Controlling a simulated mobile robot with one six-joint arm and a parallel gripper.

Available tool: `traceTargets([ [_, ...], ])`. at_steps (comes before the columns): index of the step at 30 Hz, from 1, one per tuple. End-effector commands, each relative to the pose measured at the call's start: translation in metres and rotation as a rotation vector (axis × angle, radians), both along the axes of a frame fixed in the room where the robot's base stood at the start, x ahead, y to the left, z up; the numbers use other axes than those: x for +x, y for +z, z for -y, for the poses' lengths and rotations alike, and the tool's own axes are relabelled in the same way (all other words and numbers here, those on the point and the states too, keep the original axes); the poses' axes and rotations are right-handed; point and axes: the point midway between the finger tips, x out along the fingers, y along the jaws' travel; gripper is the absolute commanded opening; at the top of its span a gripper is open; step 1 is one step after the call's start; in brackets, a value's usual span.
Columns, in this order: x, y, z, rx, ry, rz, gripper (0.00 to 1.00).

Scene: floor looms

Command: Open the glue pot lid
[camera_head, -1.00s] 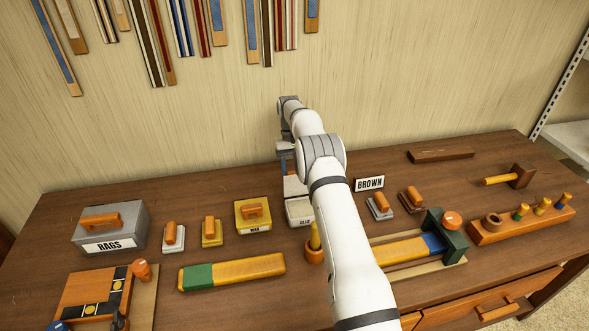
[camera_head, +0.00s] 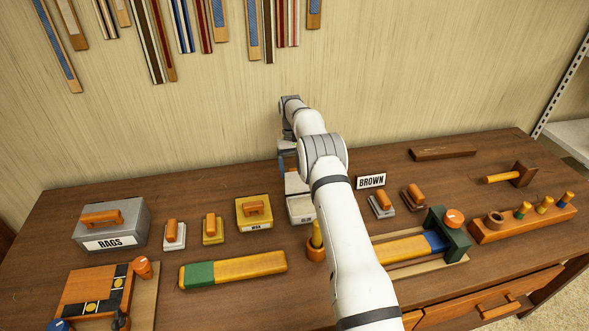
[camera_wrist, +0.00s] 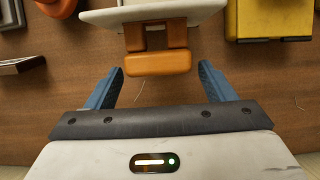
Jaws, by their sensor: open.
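The glue pot (camera_head: 301,210) is a pale box with a "GLUE" label, partly hidden by my arm. Its white lid (camera_head: 296,184) stands raised at the back of the pot, its pale inner face toward the head camera. In the wrist view the lid (camera_wrist: 165,12) is a white slab at the top, with its orange handle (camera_wrist: 158,63) pointing toward my gripper. My gripper (camera_wrist: 160,72) is open, with one blue fingertip on each side of the handle and a gap at each side. In the head view the gripper is mostly hidden behind my arm.
The yellow wax box (camera_head: 254,212) stands just left of the pot. A brush in an orange cup (camera_head: 315,250) is in front. The wall is close behind.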

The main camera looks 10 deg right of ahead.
Motion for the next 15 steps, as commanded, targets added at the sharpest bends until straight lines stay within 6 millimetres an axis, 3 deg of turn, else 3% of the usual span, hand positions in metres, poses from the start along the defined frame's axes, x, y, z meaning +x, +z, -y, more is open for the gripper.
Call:
traceTargets([
  [7, 0.001, 0.013, 0.0, 0.0, 0.0, 0.005, 0.76],
  [15, 0.001, 0.065, 0.0, 0.0, 0.001, 0.004, 0.76],
])
